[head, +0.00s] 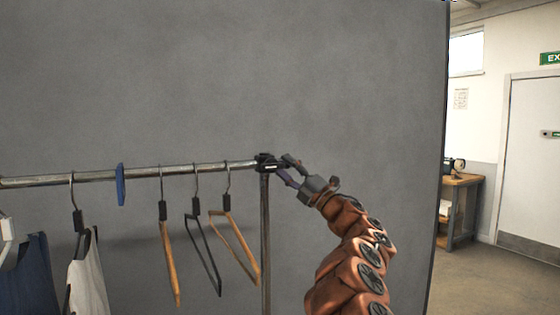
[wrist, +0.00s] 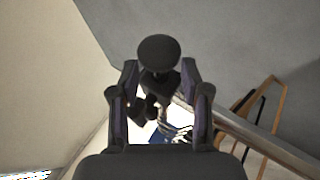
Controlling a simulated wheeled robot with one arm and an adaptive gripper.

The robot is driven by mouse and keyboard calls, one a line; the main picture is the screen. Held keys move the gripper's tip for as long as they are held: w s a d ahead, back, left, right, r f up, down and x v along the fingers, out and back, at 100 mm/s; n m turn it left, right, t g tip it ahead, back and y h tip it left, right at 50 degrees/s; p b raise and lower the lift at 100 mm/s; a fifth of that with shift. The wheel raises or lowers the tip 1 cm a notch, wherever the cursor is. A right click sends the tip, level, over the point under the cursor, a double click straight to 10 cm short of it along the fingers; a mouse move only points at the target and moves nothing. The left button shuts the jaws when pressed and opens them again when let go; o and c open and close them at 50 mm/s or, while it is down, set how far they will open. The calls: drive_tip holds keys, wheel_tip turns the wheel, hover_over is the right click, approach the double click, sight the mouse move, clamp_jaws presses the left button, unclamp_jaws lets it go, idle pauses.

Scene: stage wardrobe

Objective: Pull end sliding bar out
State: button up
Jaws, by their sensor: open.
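The clothes rail (head: 140,171) is a grey metal bar running across the left of the head view. A dark end fitting (head: 266,162) sits where the rail meets its upright post (head: 265,230). My gripper (head: 281,171) is open at the right of this fitting, its fingers pointing left towards it. In the wrist view, a round dark knob or cap (wrist: 158,50) shows between and just beyond the fingertips (wrist: 160,75). The rail (wrist: 255,140) runs off to the lower right there. I cannot tell whether the fingers touch the fitting. A separate sliding bar cannot be made out.
Empty wooden (head: 170,250) and black (head: 206,250) hangers hang left of the post. A blue tag (head: 121,185), a white garment (head: 88,280) and a blue garment (head: 30,280) hang further left. A grey wall panel (head: 220,70) stands close behind. Open floor (head: 490,280) lies right.

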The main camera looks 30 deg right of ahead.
drive_tip(key=shift+p+x, duration=0.3)
drive_tip(key=shift+x, duration=1.2)
clamp_jaws()
